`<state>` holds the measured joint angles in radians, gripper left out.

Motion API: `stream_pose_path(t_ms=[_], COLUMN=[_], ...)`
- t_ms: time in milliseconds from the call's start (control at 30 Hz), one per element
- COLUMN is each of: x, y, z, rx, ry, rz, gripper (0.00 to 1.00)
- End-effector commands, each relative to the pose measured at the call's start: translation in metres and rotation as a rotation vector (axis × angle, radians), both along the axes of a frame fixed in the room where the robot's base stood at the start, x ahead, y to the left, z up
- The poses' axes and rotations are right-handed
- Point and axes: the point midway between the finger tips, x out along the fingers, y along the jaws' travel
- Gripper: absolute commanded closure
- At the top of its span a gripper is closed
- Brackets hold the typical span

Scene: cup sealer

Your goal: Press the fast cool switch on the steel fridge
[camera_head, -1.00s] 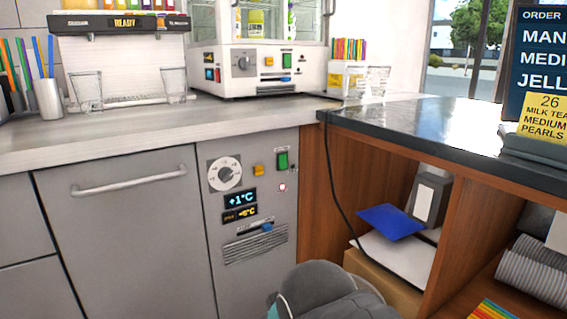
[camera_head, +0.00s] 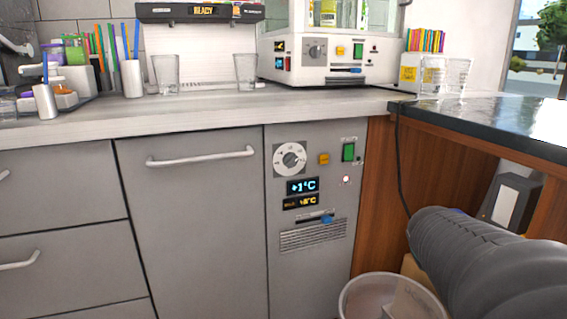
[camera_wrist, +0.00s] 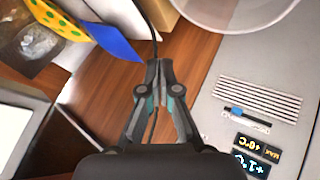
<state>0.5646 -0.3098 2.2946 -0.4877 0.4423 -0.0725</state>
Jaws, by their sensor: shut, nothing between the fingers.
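The steel fridge (camera_head: 270,240) stands under the counter, with its control panel at the right. The labels are too small to read, so I cannot tell which control is fast cool. In the wrist view the slider (camera_wrist: 234,112) and displays show at right; the upper controls are out of view. My gripper (camera_wrist: 161,72) is shut and empty, before the wooden side panel, apart from the controls.
A pale bin (camera_head: 390,295) stands on the floor before the fridge's right side. A black cable (camera_head: 401,165) hangs along the wooden panel. A second machine (camera_head: 325,62) with similar controls stands on the counter. A blue sheet (camera_wrist: 115,38) lies in the shelf.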

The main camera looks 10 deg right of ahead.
Motion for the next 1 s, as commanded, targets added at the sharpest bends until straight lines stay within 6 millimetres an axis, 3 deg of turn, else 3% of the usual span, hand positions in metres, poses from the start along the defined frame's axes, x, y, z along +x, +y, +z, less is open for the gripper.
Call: stream_pose_path(t_ms=[33, 200, 300, 433, 567, 700, 900, 1000], x=[0.010, 0.048, 0.071, 0.100, 0.128, 0.149, 0.156, 0.155], y=[-0.022, -0.071, -0.086, -0.089, -0.073, -0.037, 0.010, 0.023], z=[0.004, 0.033, 0.049, 0.070, 0.090, 0.112, 0.128, 0.130], rx=[-0.066, -0.296, -0.418, -0.568, -0.706, -0.840, -0.962, -0.987], ry=[-0.012, -0.055, -0.077, -0.109, -0.149, -0.205, -0.279, -0.307], rz=[0.030, 0.199, 0.320, 0.501, 0.708, 0.937, 1.172, 1.233], gripper=[1.00, 1.00, 1.00, 1.00, 1.00, 1.00, 1.00, 1.00])
